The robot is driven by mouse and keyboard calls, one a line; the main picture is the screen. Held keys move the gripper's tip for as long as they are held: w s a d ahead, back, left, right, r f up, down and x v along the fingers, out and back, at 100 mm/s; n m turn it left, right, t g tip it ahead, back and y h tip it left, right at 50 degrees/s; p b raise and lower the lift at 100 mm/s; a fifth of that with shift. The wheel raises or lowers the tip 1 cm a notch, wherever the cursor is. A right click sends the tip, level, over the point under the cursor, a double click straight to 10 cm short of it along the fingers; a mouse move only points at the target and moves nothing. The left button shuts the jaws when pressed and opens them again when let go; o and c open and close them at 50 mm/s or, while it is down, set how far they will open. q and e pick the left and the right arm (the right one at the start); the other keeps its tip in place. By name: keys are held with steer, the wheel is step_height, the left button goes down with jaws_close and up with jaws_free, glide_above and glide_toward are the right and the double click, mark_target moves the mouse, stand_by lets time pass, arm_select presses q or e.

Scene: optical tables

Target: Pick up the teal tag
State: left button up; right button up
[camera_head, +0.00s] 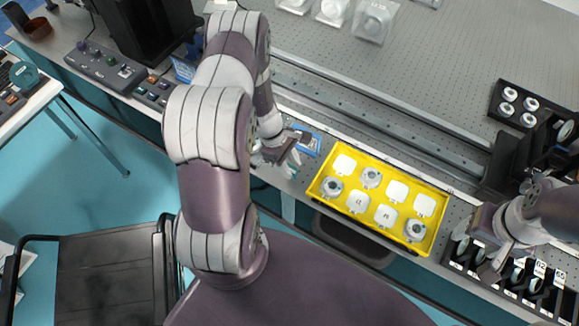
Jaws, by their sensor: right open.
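I cannot pick out a teal tag with certainty. A round teal object (24,75) lies on the white side table at the far left. A small blue item (308,141) lies on the optical table, just right of my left gripper (287,158). My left gripper is at the table's front edge, left of the yellow tray; its fingers are small and partly hidden by the arm, so its opening is unclear. My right gripper (482,262) is open, at the lower right above the black rack (515,293) of labelled slots.
A yellow tray (322,196) holds several white square pieces, some with round metal parts. Grey control boxes (105,66) and a blue card (183,68) stand at the back left. A black plate (516,106) with round parts lies at the right. The back table surface is mostly clear.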

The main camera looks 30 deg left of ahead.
arm_select(q)
steer(key=c, duration=0.6)
steer(key=shift+c, duration=0.2)
steer(key=shift+r, duration=0.15)
